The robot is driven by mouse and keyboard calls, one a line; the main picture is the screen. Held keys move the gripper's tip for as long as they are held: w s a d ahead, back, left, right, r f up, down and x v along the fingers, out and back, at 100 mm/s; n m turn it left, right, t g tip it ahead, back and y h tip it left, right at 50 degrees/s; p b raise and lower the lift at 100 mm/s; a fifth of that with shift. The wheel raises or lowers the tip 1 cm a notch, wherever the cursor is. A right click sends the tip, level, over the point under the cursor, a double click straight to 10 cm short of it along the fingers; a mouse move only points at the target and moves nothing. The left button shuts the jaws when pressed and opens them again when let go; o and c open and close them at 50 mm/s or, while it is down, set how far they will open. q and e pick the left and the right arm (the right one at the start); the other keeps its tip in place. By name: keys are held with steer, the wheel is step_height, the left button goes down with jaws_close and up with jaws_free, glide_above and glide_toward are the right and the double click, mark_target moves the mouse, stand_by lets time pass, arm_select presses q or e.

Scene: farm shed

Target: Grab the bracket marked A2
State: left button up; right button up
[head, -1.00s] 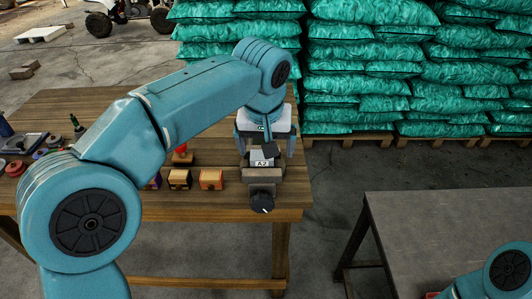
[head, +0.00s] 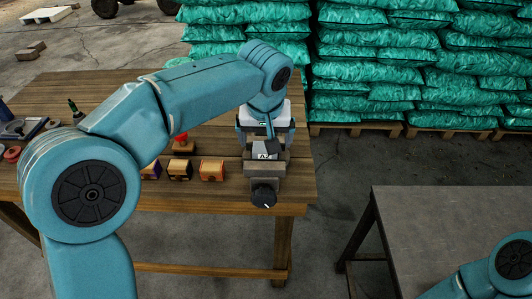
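The bracket marked A2 (head: 263,156) is a small grey piece with a white label. It sits in a grey vise (head: 264,184) with a black knob at the right front of the wooden table. A dark part now covers some of the label. I see no finger touching the bracket. Only a blue link of my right arm shows at the lower right; its gripper is out of view.
A bare grey table (head: 450,225) stands at the right, across a floor gap.

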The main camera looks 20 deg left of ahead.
mark_target(265, 154)
arm_select(q)
steer(key=x, duration=0.5)
steer(key=shift+w+a+f, duration=0.2)
steer(key=shift+w+f, duration=0.05)
steer(key=c, duration=1.1)
